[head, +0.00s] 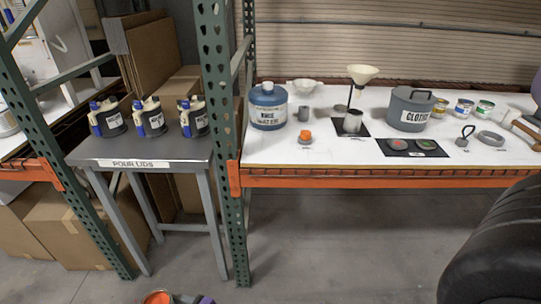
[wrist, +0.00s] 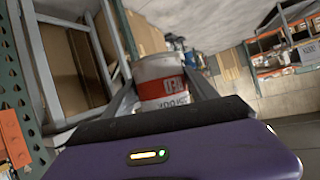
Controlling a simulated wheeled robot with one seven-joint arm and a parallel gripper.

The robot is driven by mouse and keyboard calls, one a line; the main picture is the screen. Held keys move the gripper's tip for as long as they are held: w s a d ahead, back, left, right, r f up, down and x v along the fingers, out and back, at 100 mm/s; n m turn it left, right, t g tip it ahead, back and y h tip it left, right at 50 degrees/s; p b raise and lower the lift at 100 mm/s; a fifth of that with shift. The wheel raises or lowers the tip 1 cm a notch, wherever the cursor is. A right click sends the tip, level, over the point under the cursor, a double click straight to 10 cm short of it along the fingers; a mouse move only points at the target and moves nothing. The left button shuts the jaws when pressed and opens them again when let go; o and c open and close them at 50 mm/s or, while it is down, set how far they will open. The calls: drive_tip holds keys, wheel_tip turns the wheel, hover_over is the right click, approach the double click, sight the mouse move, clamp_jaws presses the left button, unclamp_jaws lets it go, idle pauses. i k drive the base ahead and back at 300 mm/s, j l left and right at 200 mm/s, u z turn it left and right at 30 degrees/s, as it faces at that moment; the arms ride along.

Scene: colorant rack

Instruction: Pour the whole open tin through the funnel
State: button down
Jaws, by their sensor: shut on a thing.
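In the wrist view the tin (wrist: 163,92) is pale with a red and white label. My gripper (wrist: 165,86) is shut on it, one finger on each side. The tin is held off the shelf, low in front of it. Its lower part is hidden in the head view.
A green rack upright (head: 221,140) stands left of the shelf. The side table (head: 140,152) holds several pour lids. A black rounded object (head: 495,245) fills the lower right.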

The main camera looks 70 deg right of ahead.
sight(361, 74)
drive_tip(key=i+j+z, duration=0.15)
drive_tip(key=j, duration=0.2)
drive_tip(key=i+j+z, duration=0.15)
drive_tip(key=j+z, duration=0.1)
drive_tip(key=z, duration=0.35)
drive_tip(key=i+j+z, duration=0.1)
drive_tip(key=z, duration=0.35)
